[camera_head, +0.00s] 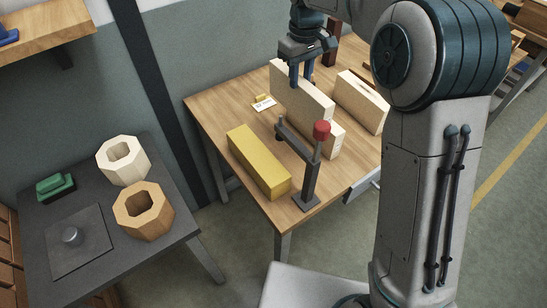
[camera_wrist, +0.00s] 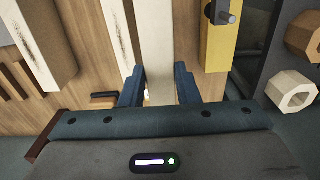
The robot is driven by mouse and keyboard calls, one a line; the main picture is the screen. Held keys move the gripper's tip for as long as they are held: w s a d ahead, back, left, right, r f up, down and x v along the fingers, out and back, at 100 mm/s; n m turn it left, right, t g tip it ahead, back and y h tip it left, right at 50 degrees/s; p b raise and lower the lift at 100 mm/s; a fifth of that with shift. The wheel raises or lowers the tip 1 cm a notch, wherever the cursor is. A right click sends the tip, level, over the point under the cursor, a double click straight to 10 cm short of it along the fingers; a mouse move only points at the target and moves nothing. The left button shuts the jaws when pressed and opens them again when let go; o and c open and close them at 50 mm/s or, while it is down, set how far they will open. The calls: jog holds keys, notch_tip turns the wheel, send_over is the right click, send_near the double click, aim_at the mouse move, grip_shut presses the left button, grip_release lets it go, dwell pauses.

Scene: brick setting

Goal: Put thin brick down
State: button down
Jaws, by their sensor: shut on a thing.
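My gripper (camera_head: 302,80) points down over the wooden table and is shut on the thin brick (camera_head: 299,96), a long, pale cream slab standing on its narrow edge. In the wrist view the thin brick (camera_wrist: 157,40) runs straight away from me between my two blue-grey fingers (camera_wrist: 158,88). Its lower edge is partly hidden by the clamp, so I cannot tell whether it touches the table. Another pale brick (camera_head: 336,143) shows close beside it on the right. A further pale brick (camera_head: 360,100) stands farther right, apart from them.
A yellow block (camera_head: 258,161) lies left of the thin brick. A dark clamp post with a red knob (camera_head: 321,130) stands at the table's (camera_head: 213,110) front. A small white card (camera_head: 264,104) lies behind. A dark side table (camera_head: 40,220) at left holds hollow hexagonal pieces.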

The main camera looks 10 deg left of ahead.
aim_at(296, 114)
jog(key=shift+s+a+f, duration=0.2)
jog(key=shift+a+f, duration=0.05)
jog(key=shift+f, duration=0.05)
notch_tip(296, 114, down, 12)
jog(key=shift+w+d+f+p, duration=0.1)
jog(key=shift+f+p, duration=0.1)
jog(key=shift+p, duration=0.35)
jog(key=s+a+f+p, duration=0.2)
jog(key=s+a, duration=0.3)
jog(key=s, duration=0.1)
jog(key=shift+a, duration=0.15)
jog(key=c, duration=1.1)
grip_release()
jog(key=shift+f, duration=0.15)
